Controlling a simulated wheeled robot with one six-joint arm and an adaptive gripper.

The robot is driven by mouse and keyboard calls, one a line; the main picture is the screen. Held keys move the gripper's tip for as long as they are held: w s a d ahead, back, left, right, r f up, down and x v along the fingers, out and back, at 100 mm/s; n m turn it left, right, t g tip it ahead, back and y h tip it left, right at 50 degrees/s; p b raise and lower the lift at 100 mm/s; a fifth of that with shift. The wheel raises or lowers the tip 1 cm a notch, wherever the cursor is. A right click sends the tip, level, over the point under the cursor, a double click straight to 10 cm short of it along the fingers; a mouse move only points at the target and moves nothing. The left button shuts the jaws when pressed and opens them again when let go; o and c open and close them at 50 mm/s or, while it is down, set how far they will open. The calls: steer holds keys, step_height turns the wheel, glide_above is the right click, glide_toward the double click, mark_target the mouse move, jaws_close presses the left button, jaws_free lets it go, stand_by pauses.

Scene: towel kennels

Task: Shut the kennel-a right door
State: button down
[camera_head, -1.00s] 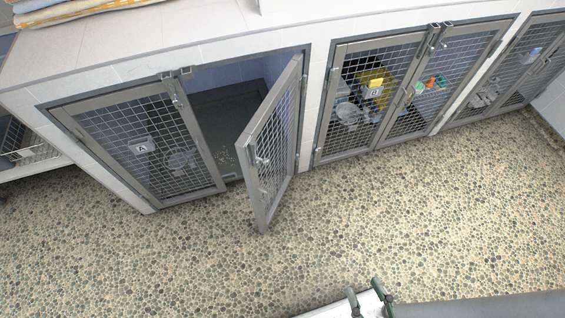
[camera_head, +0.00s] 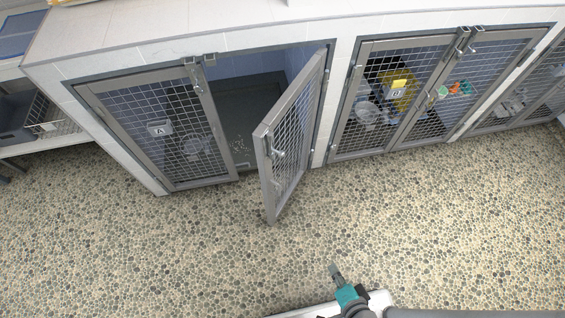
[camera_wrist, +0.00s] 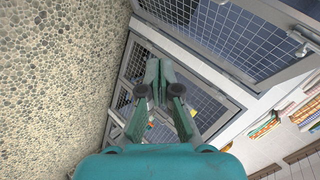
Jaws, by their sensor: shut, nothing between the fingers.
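Kennel A's right door (camera_head: 290,136) is a grey framed mesh door, hinged on its right side. It stands swung outward, so the kennel's right half is open. A small latch (camera_head: 277,153) shows on its free side. Kennel A's left door (camera_head: 165,130), with an "A" tag, lies flat in its frame. My gripper (camera_head: 336,272) is low in the head view, in front of the open door and apart from it, over the pebbled floor. In the wrist view the teal fingers (camera_wrist: 158,84) are together and empty, with mesh doors beyond them.
Kennel B (camera_head: 395,95), to the right, has both doors in their frame and a yellow item behind the mesh. A wire basket (camera_head: 57,126) sits on a low shelf at the left. The pebbled floor (camera_head: 160,250) before the kennels is clear.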

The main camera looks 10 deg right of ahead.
steer(key=w+a+f+m+y, duration=0.1)
steer(key=w+f+m+y, duration=0.1)
steer(key=w+f+m, duration=0.25)
steer(key=m+t+y, duration=0.1)
steer(key=m+y, duration=0.8)
steer(key=y, duration=0.2)
glide_toward(274, 160)
steer(key=x, duration=0.7)
steer(key=shift+a+r, duration=0.15)
steer(key=shift+a, duration=0.05)
steer(key=shift+t+h, duration=0.3)
